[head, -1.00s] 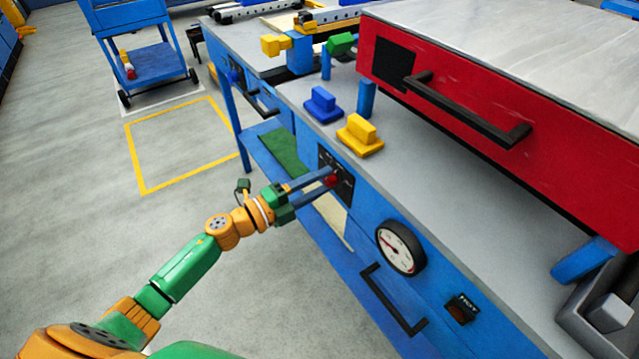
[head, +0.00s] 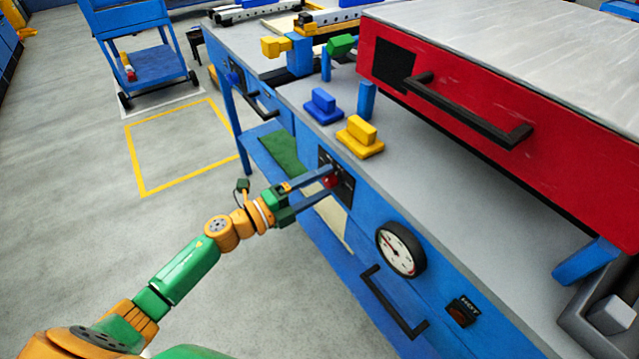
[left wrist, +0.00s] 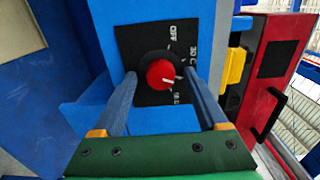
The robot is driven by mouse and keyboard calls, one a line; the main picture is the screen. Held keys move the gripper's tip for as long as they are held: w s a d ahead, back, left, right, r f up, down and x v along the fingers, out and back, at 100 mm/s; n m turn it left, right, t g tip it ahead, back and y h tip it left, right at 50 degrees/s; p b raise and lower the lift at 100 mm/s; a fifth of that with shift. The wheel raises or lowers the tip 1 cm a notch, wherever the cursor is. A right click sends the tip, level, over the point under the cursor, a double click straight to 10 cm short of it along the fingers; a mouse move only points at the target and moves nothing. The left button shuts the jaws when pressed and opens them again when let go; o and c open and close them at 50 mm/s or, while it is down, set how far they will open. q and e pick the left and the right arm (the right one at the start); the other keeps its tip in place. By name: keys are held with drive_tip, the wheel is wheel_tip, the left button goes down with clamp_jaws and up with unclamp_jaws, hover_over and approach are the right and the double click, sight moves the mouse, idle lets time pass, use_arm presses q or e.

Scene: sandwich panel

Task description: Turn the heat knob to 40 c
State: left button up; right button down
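The heat knob (left wrist: 160,74) is a round red knob on a black label panel (left wrist: 136,44) on the blue bench front. In the left wrist view its white mark points right and slightly down. "OFF" and "30 C" read beside it; the other labels are partly hidden by a finger. The knob also shows in the head view (head: 331,181). My left gripper (left wrist: 160,76) has its two fingers on either side of the knob, with gaps seeming to show beside the red cap. In the head view the left gripper (head: 325,180) reaches the panel. My right gripper is out of view.
Yellow (head: 360,137) and blue (head: 323,106) blocks sit on the bench top, near a red lidded unit (head: 500,150).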

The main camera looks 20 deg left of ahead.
use_arm(q)
drive_tip(key=shift+s, duration=0.1)
drive_tip(key=v, duration=0.7)
drive_tip(key=shift+b, duration=0.3)
